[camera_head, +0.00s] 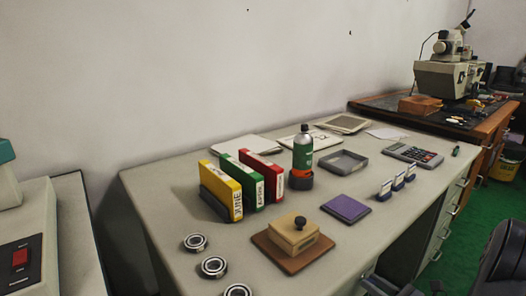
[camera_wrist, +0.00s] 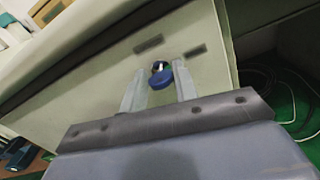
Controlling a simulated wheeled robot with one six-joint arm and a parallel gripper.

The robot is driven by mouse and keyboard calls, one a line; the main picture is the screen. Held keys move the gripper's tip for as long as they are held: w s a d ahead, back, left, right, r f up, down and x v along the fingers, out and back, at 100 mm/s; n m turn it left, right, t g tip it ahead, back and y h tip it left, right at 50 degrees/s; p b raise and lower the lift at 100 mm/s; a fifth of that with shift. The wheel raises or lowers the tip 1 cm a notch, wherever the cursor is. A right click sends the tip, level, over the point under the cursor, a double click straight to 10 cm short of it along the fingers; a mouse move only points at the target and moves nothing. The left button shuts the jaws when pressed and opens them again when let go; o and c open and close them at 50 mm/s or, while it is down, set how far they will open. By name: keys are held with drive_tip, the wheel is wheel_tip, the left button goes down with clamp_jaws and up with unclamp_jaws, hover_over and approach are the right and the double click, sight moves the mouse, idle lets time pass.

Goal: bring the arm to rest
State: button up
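My gripper (camera_wrist: 160,68) shows in the wrist view with its two pale fingers apart. A small blue round thing (camera_wrist: 160,81) shows between the fingers. It does not appear clamped, and I cannot tell how far beyond the fingers it lies. The gripper points at a pale panel (camera_wrist: 100,75) with dark slots. In the head view a grey part at the bottom edge, right of centre, may be my arm; the gripper cannot be made out there.
The desk (camera_head: 160,200) holds bearing rings (camera_head: 213,267), binders (camera_head: 220,190), a bottle (camera_head: 302,152), a wooden box with a knob (camera_head: 293,235), a purple pad (camera_head: 344,209) and a grey tray (camera_head: 342,162). A dark chair (camera_head: 503,258) stands at right. Cables (camera_wrist: 272,88) lie right in the wrist view.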

drive_tip(key=shift+n+b, duration=0.9)
drive_tip(key=shift+b, duration=0.15)
